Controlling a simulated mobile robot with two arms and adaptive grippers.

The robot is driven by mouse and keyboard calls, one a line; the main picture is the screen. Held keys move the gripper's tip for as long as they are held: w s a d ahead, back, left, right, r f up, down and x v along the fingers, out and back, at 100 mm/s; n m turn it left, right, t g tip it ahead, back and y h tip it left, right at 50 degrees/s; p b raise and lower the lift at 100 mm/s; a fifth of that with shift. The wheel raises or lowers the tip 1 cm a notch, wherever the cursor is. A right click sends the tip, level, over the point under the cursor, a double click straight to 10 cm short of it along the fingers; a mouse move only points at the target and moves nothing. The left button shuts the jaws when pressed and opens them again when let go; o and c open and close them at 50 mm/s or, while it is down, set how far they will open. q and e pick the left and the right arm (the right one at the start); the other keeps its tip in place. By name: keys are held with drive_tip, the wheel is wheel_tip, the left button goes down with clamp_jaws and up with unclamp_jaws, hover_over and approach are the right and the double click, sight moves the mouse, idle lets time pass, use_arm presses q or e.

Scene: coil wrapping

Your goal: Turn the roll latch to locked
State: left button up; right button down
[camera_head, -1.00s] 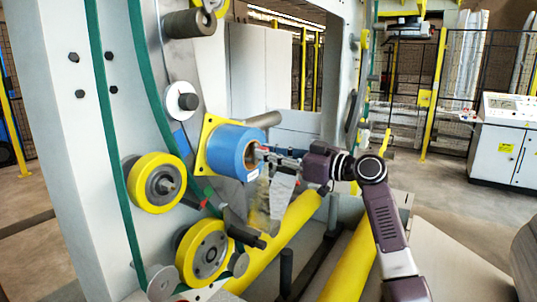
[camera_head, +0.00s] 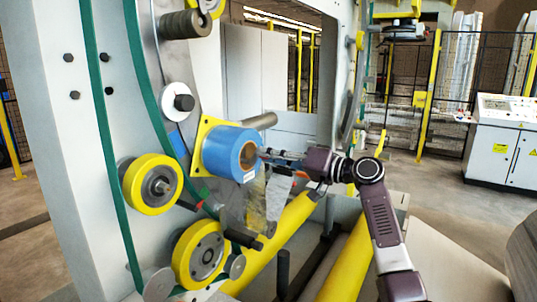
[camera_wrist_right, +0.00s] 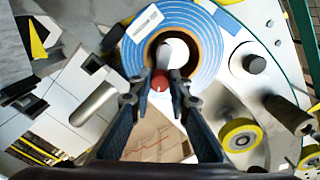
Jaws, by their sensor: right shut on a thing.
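The blue film roll (camera_head: 232,153) sits on the machine face in front of a yellow plate. The wrist view shows its blue end (camera_wrist_right: 205,35) and brown core ring. The roll latch, a small red-tipped grey piece (camera_wrist_right: 160,80), is at the core opening. My right gripper (camera_head: 266,156) reaches the roll's open end from the right. In the wrist view its fingertips (camera_wrist_right: 157,88) are closed in on either side of the red piece. The fingertips hide part of the latch, and its exact angle is hard to tell. My left gripper is not in view.
Yellow rollers (camera_head: 151,184) stand on the machine face left of and below the roll. Clear film (camera_head: 277,195) hangs below the roll, close to my right gripper. A long yellow tube (camera_head: 285,231) runs beneath. A white control cabinet (camera_head: 499,140) stands far right.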

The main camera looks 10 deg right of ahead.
wheel_tip(320, 180, down, 3)
drive_tip(key=m+p, duration=0.2)
drive_tip(key=m, duration=0.4)
drive_tip(key=m+p, duration=0.3)
drive_tip(key=m, duration=0.2)
drive_tip(key=shift+w+d+f+m, duration=0.1)
drive_tip(key=shift+d+m, duration=0.05)
drive_tip(key=shift+m, duration=0.25)
drive_tip(key=shift+f+m+p, duration=0.3)
drive_tip(key=shift+m+p, duration=0.05)
drive_tip(key=shift+m, duration=0.25)
drive_tip(key=shift+f, duration=0.1)
